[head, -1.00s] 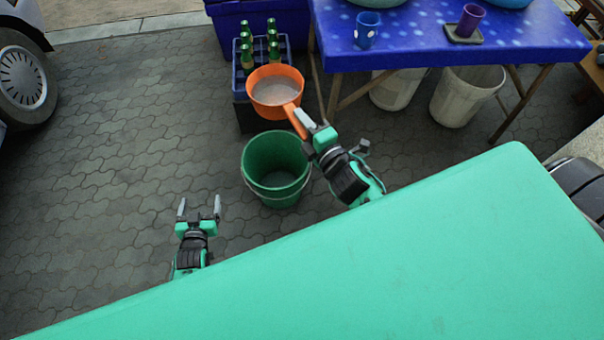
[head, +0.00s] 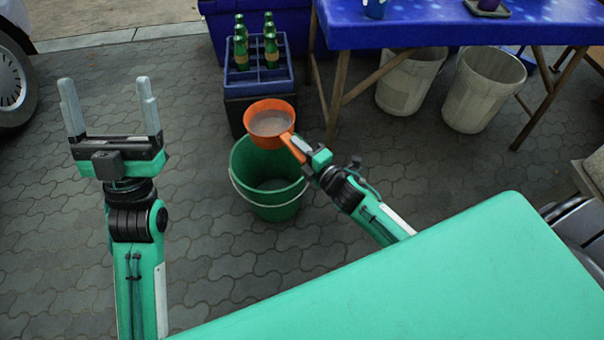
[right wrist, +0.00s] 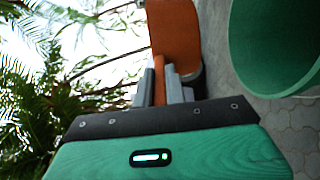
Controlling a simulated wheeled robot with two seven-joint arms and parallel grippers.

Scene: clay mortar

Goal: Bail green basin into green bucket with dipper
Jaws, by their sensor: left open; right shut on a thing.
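The orange dipper (head: 286,131) holds greyish liquid and is above the far rim of the green bucket (head: 270,208), roughly level. My right gripper (head: 303,150) is shut on its handle; the orange handle also shows between the fingers in the right wrist view (right wrist: 160,80). The bucket stands on the paving with a little pale liquid visible at its bottom, and its rim shows in the right wrist view (right wrist: 262,70). My left gripper (head: 110,110) is open and empty, raised at the left, well apart from the bucket. The green basin is not in the head view now.
A blue crate (head: 258,85) with several green bottles stands just behind the bucket. A blue-covered table (head: 430,25) is at the back right, with two whitish bins (head: 485,90) beneath.

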